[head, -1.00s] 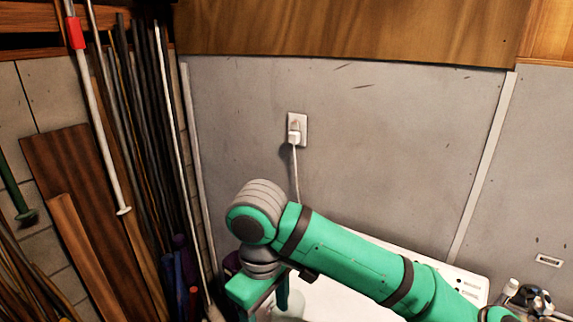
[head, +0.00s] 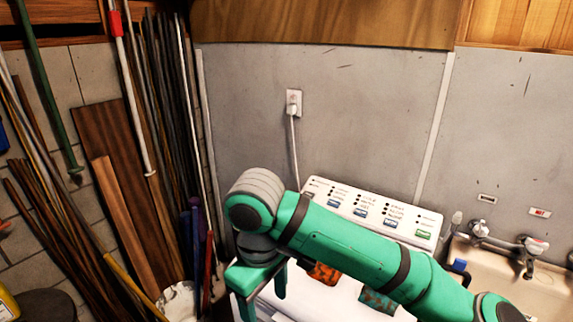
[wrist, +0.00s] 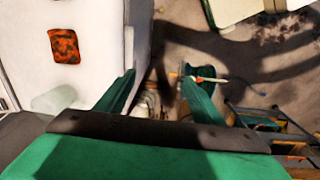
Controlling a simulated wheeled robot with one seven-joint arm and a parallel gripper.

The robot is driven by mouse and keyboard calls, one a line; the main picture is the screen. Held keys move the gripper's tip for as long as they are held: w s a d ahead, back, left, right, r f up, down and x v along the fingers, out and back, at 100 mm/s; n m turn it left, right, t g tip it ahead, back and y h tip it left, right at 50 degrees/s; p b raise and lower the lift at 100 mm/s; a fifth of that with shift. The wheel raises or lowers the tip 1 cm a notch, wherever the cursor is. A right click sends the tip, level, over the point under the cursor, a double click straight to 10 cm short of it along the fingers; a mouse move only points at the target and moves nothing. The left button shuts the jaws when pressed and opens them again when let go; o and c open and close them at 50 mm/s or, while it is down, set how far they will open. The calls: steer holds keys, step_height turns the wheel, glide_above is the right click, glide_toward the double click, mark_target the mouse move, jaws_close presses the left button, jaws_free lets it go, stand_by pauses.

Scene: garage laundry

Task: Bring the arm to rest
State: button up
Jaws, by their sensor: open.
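My gripper (head: 262,294) hangs from the green arm (head: 340,243) in the lower middle of the head view, at the left side of the white washing machine (head: 310,294). In the wrist view my gripper (wrist: 158,88) has its two green fingers wide apart with nothing held between them. The white machine top (wrist: 95,30) lies left of the fingers there, and the floor (wrist: 250,60) shows between and right of them. The arm is bent at its grey wrist joint and hides part of the machine.
Orange patterned cloths (head: 325,272) lie on the machine, one also in the wrist view (wrist: 64,46). A sink (head: 510,270) with taps stands at right. Poles and boards (head: 130,190) lean at left. A plug sits in the wall outlet (head: 293,102).

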steer(key=w+a+m+t+y, duration=0.35)
steer(key=a+y, duration=0.35)
steer(key=a, duration=0.4)
steer(key=w+a+m+t+y, duration=0.2)
steer(key=a+t+y, duration=0.2)
steer(key=a+y, duration=0.6)
steer(key=s+d+f+m+t+h, duration=0.3)
steer(key=s+d+f+m+h, duration=0.1)
steer(key=f, duration=0.3)
steer(key=s+d+f+m+t+h, duration=0.3)
steer(key=d+f+h, duration=0.2)
steer(key=f, duration=0.3)
steer(key=s+d+f+m+t+h, duration=0.3)
steer(key=s+d+f+m+h, duration=0.1)
steer(key=f, duration=0.3)
steer(key=s+d+f+n+h, duration=0.1)
steer(key=s+d, duration=0.3)
steer(key=s, duration=0.4)
steer(key=s+d+f+n+g+h, duration=0.1)
steer(key=s+d+n, duration=0.1)
steer(key=s+d, duration=0.2)
steer(key=s+d+f+n+h, duration=0.1)
steer(key=s+d, duration=0.3)
steer(key=s, duration=0.7)
steer(key=shift+s+f+n+g+h, duration=0.2)
steer(key=shift+s+n+g+h, duration=0.2)
steer(key=shift+n, duration=0.45)
